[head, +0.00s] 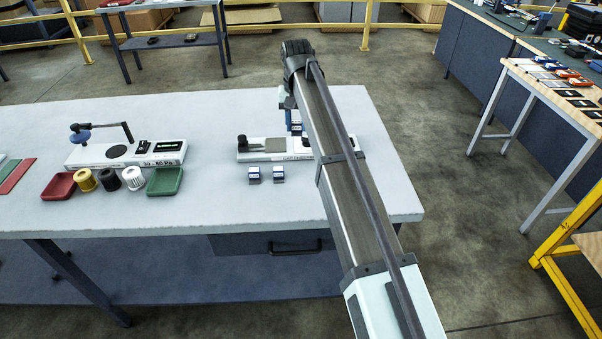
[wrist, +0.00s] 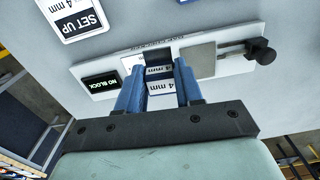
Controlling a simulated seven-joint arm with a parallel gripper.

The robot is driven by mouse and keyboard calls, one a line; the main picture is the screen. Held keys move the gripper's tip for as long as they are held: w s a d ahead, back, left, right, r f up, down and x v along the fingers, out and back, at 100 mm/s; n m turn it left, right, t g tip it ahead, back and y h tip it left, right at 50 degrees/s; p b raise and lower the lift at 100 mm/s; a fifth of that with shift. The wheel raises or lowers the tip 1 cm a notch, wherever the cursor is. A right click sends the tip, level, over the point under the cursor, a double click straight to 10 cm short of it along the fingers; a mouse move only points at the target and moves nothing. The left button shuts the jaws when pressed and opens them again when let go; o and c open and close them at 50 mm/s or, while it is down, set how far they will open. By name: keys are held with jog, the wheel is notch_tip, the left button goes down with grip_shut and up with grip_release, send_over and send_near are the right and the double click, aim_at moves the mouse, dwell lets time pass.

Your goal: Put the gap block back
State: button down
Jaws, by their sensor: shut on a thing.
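My gripper (wrist: 156,72) has blue fingers shut on the gap block (wrist: 161,87), a small block with white labels reading "4 mm". The block is between the fingertips, at the white gauge fixture (wrist: 228,66), close to a dark slot in it. I cannot tell whether it touches the fixture. The fixture's display (wrist: 100,83) reads "NO BLOCK". In the head view, the fixture (head: 247,156) lies on the pale table, its right part hidden by my arm. My gripper (head: 291,103) shows there only partly, at the fixture's far side.
Two small labelled blocks (head: 254,175) (head: 279,174) stand in front of the fixture. A "SET UP 4 mm" card (wrist: 78,17) lies near the display. At left are another gauge (head: 95,153), a red tray (head: 59,186), several spools and a green tray (head: 165,182).

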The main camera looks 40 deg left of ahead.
send_over(303, 177)
jog(key=f, duration=0.2)
jog(key=shift+n, duration=0.3)
jog(key=shift+f, duration=4.7)
jog(key=shift+f, duration=0.2)
jog(key=c, duration=0.7)
grip_release()
jog(key=shift+c, duration=0.2)
jog(key=shift+r, duration=0.2)
notch_tip(303, 177, up, 12)
jog(key=shift+w, duration=0.1)
